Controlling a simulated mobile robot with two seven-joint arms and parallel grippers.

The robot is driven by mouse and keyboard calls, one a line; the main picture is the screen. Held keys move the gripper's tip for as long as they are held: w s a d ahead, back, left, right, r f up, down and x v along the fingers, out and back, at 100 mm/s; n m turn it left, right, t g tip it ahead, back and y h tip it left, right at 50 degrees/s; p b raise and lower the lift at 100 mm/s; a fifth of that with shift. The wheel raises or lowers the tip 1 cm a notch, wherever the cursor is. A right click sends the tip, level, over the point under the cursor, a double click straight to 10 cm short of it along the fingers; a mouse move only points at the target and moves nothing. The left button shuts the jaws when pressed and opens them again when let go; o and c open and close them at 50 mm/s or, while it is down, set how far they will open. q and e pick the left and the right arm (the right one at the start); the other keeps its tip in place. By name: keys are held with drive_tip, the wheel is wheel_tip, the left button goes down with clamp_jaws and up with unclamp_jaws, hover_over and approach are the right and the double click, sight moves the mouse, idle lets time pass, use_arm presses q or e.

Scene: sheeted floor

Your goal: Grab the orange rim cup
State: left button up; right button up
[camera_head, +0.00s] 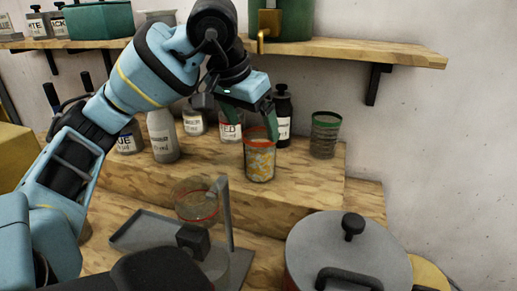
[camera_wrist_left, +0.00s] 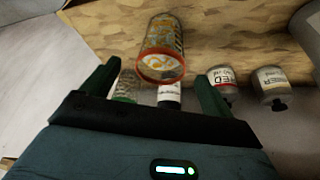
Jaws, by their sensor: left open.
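The orange rim cup (camera_head: 259,165) is a clear glass with a yellow-orange and white pattern. It stands upright on the raised wooden step (camera_head: 303,170) in the head view. It also shows in the left wrist view (camera_wrist_left: 164,40), its orange rim facing the camera, ahead of and between the fingers. My left gripper (camera_head: 249,115) is open and empty, its green fingers just above and behind the cup's rim in the head view. The fingers also show in the left wrist view (camera_wrist_left: 156,88). Whether a finger touches the cup I cannot tell. My right gripper is not in view.
A green rim cup (camera_head: 325,138) stands to the right. A black bottle (camera_head: 283,115), a RED jar (camera_head: 230,127) and a grey bottle (camera_head: 162,135) stand behind or left. A grey metal stand (camera_head: 150,232) holding a red-banded glass (camera_head: 195,203) and a lidded pot (camera_head: 345,255) are in front.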

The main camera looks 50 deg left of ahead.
sight(261, 129)
use_arm(q)
drive_tip(key=shift+w+a+r, duration=0.1)
drive_tip(key=shift+w+a, duration=0.05)
drive_tip(key=shift+a, duration=0.15)
drive_tip(key=shift+d, duration=0.1)
drive_tip(key=shift+x, duration=3.9)
drive_tip(key=shift+r, duration=0.1)
drive_tip(key=c, duration=1.4)
drive_tip(key=shift+r, duration=0.75)
wheel_tip(261, 129, up, 2)
drive_tip(key=shift+d+r, duration=0.1)
drive_tip(key=shift+r, duration=0.05)
drive_tip(key=s+d+r, duration=0.1)
drive_tip(key=s+d, duration=0.9)
drive_tip(key=d, duration=0.1)
drive_tip(key=shift+s+d, duration=0.35)
